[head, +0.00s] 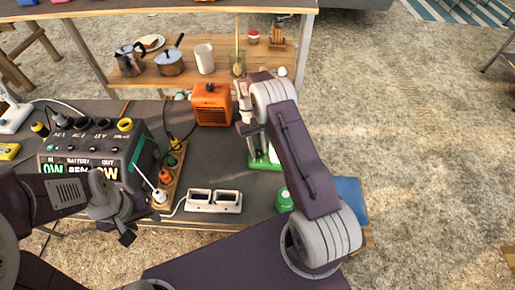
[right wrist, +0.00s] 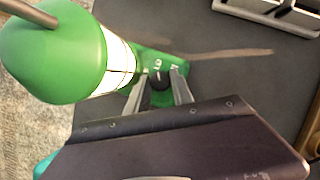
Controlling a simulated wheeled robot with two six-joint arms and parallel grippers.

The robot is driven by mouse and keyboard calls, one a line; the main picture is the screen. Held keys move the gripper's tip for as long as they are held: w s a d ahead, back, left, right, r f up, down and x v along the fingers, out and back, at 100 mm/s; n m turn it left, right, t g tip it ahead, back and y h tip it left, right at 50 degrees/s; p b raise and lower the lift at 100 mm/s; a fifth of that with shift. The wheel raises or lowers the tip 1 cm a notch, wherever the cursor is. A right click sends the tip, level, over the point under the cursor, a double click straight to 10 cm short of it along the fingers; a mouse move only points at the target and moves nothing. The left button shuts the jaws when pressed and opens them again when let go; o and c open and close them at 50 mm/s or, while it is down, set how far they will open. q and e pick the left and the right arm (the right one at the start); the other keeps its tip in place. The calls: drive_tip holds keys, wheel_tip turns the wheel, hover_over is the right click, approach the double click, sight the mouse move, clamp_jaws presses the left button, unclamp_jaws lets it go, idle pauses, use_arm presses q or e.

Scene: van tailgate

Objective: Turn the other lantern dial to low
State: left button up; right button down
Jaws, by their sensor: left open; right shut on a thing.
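A green lantern (right wrist: 62,50) with a white lens band fills the left of the right wrist view. Its green base carries a small black dial (right wrist: 160,80) with white letters beside it. The fingers of my right gripper (right wrist: 157,88) are closed around the dial. The dial's exact setting is too small to read. In the head view a green lantern base (head: 260,162) shows partly behind my right arm, on the dark table. A second green item (head: 284,200) stands nearer; I cannot tell if it is a lantern. My left gripper (head: 124,228) is open and empty near the power station's front right corner.
The power station (head: 95,150) is at the left. A power strip (head: 170,178) and a white double socket (head: 213,201) lie right of it. An orange heater (head: 211,104) stands at the back, with a shelf of cookware behind. A blue item (head: 350,194) sits at the right edge.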

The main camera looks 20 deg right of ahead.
idle(0.3)
drive_tip(key=c, duration=1.1)
unclamp_jaws()
drive_tip(key=shift+r, duration=0.1)
drive_tip(key=v, duration=0.9)
